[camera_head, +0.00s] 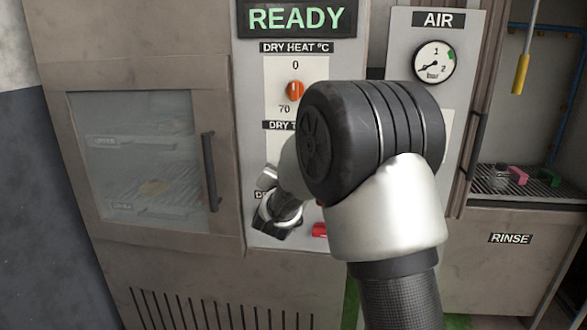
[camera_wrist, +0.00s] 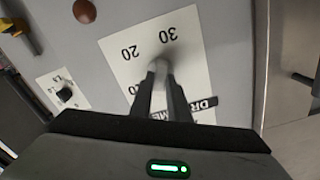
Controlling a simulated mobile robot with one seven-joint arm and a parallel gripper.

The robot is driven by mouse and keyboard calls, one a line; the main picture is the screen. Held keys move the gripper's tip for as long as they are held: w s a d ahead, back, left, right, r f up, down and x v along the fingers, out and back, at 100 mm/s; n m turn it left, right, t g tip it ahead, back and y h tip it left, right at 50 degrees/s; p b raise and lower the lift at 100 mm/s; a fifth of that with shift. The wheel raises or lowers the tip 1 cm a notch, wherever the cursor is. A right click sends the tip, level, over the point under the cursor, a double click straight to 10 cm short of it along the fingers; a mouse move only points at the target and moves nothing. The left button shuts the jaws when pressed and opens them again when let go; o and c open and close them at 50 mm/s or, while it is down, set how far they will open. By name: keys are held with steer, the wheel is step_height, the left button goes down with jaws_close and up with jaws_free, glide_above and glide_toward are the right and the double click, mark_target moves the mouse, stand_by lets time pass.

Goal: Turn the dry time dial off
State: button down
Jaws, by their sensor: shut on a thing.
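The dry time dial (camera_wrist: 159,67) shows in the wrist view as a small pale grey knob on a white plate (camera_wrist: 128,68), with upside-down marks 20 and 30 and part of another. My gripper (camera_wrist: 162,80) is shut on this dial, one dark finger on each side. The fingers hide much of the knob, so I cannot tell which mark it points to. The plate's label (camera_wrist: 205,106) is partly hidden by my gripper. In the head view my arm covers the dial, and only the start of its label (camera_head: 278,125) shows.
Above is the orange dry heat dial (camera_head: 295,91) under a READY display (camera_head: 297,18). A glass-doored cabinet with a black handle (camera_head: 211,170) stands left. An air gauge (camera_head: 434,60) and a rinse bay (camera_head: 510,238) are right. A small black knob (camera_wrist: 65,93) shows in the wrist view.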

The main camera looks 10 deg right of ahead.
steer(key=n+p, duration=0.1)
steer(key=n, duration=0.4)
steer(key=shift+n, duration=0.3)
stand_by(0.4)
steer(key=c, duration=1.7)
jaws_free()
steer(key=p+v, duration=0.1)
steer(key=v, duration=1.6)
steer(key=shift+s+a+r, duration=0.1)
steer(key=shift+s, duration=0.05)
